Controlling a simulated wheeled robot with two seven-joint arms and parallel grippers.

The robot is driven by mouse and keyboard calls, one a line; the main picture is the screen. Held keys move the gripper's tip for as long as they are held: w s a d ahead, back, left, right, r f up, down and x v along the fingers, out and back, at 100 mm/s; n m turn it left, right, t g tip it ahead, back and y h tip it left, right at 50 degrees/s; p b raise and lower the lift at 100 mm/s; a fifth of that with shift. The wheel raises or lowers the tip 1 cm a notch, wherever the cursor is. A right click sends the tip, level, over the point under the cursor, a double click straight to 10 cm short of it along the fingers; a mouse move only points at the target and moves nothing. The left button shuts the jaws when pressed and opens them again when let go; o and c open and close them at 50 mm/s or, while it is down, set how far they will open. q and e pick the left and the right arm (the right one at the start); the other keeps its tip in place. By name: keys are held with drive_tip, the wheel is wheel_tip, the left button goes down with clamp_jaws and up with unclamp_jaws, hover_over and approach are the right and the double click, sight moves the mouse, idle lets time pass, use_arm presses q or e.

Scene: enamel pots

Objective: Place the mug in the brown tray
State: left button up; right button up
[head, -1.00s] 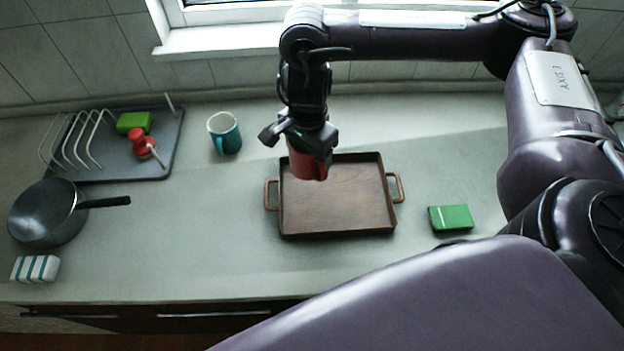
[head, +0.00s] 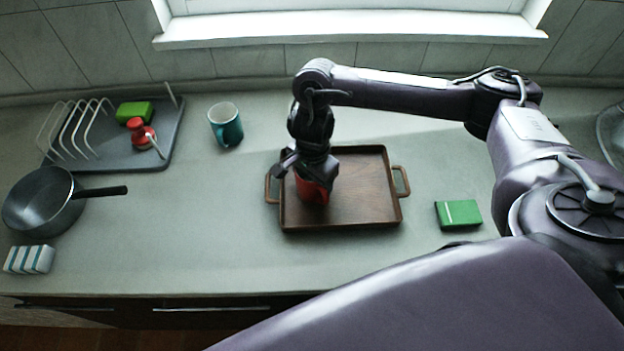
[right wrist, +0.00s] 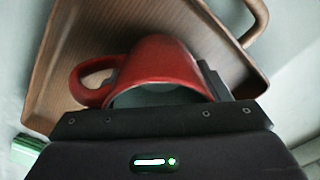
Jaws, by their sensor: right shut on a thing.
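The red mug (head: 312,191) is in my right gripper (head: 309,172), over the left part of the brown tray (head: 365,217). In the right wrist view the red mug (right wrist: 158,64) shows its handle on the left and its pale inside, and my right gripper (right wrist: 165,108) is shut on it. The brown tray (right wrist: 95,45) fills the view behind the mug. The mug's base is low, at or just above the tray floor; I cannot tell whether it touches. My left gripper is not in view.
A teal mug (head: 226,126) stands behind and left of the tray. A green box (head: 458,213) lies to its right. At left are a drying rack (head: 172,140), a dark pan (head: 40,203) and a striped block (head: 29,259). The counter between pan and tray is clear.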

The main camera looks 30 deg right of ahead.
drive_tip(key=shift+f, duration=0.15)
drive_tip(key=o, duration=1.2)
drive_tip(key=shift+c, duration=0.2)
drive_tip(key=shift+r, duration=0.2)
drive_tip(key=shift+r, duration=0.25)
wheel_tip(320, 180, up, 12)
drive_tip(key=p, duration=0.2)
drive_tip(key=shift+f, duration=0.2)
drive_tip(key=shift+s, duration=0.1)
